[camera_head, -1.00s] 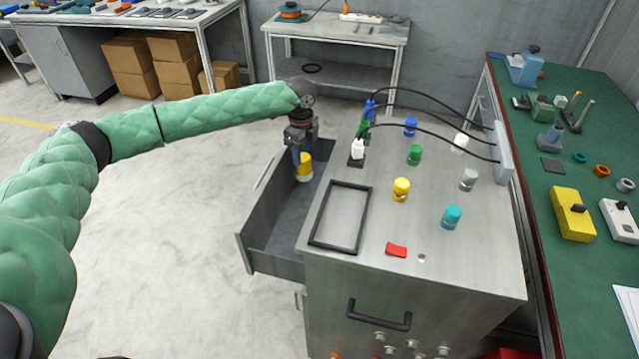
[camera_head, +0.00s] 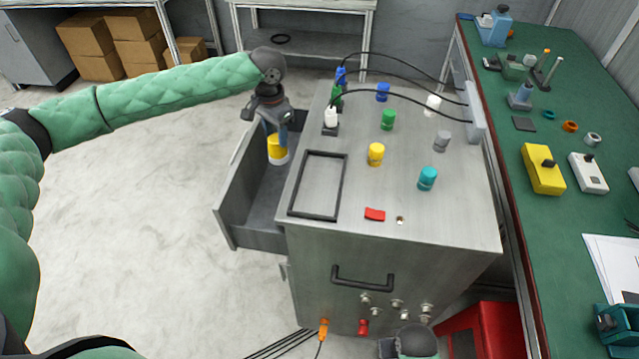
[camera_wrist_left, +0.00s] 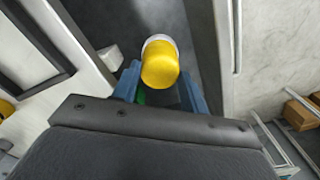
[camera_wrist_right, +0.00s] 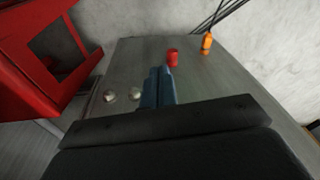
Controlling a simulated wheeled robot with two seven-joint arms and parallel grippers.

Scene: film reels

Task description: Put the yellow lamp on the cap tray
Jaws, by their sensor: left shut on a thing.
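A yellow lamp (camera_head: 277,148) with a white base is in the open drawer at the left of the grey cabinet. My left gripper (camera_head: 277,132) points down and is shut on this lamp. In the left wrist view the yellow lamp (camera_wrist_left: 160,66) sits between the blue fingers (camera_wrist_left: 160,85). A black rectangular frame, which looks like the cap tray (camera_head: 345,180), lies empty on the cabinet top, right of the drawer. My right gripper (camera_wrist_right: 160,75) has its fingers together with nothing visible between them, near the cabinet's lower front.
The cabinet top (camera_head: 440,225) also holds a yellow cap (camera_head: 376,154), a teal cap (camera_head: 427,178), several other caps, a red piece (camera_head: 375,214) and black cables. The drawer (camera_head: 235,215) stands open. A green workbench (camera_head: 560,220) is at the right. A red plug (camera_wrist_right: 172,57) is just beyond my right fingertips.

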